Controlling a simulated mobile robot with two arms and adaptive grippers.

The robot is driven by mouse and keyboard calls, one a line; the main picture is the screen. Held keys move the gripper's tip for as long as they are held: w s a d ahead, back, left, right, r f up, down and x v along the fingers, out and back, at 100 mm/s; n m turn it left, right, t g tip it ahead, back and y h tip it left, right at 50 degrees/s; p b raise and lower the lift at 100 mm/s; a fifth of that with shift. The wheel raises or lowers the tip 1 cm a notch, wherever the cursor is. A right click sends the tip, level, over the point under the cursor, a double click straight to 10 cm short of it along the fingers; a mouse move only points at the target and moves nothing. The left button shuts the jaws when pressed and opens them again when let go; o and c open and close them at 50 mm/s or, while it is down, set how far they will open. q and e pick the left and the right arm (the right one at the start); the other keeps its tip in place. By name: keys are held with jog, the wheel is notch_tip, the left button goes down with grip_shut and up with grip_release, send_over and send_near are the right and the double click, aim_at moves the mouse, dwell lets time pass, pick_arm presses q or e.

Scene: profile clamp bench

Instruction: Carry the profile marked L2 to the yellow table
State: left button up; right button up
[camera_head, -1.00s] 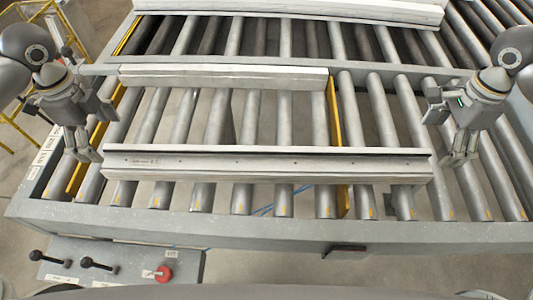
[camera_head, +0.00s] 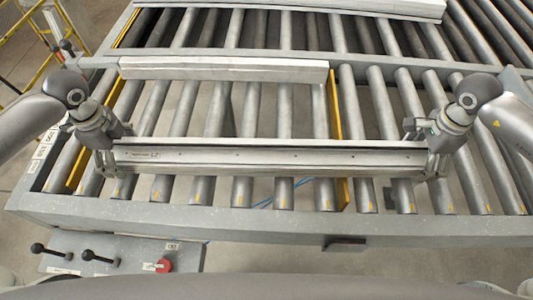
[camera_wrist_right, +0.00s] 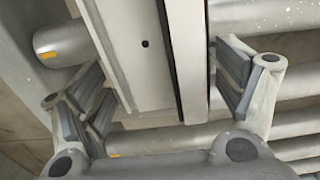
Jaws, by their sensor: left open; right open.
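A long grey metal profile (camera_head: 270,158) lies across the rollers at the front of the conveyor. Small print near its left end seems to read L2. My left gripper (camera_head: 107,165) is open at the profile's left end. My right gripper (camera_head: 432,165) is open at its right end. In the right wrist view the profile (camera_wrist_right: 145,50) runs between the two spread fingers of my right gripper (camera_wrist_right: 165,100), with a gap visible on the right side. The yellow table is not in view.
A second profile (camera_head: 225,70) lies further back, and a large light beam (camera_head: 370,8) lies at the far edge. The conveyor's front rail (camera_head: 270,224) runs close in front. A control panel with levers and a red button (camera_head: 164,266) is at lower left.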

pick_arm(q)
jog(key=shift+f, duration=0.1)
jog(key=shift+c, duration=0.5)
pick_arm(e)
jog(key=shift+c, duration=0.5)
pick_arm(q)
jog(key=c, duration=1.8)
pick_arm(e)
jog(key=c, duration=1.8)
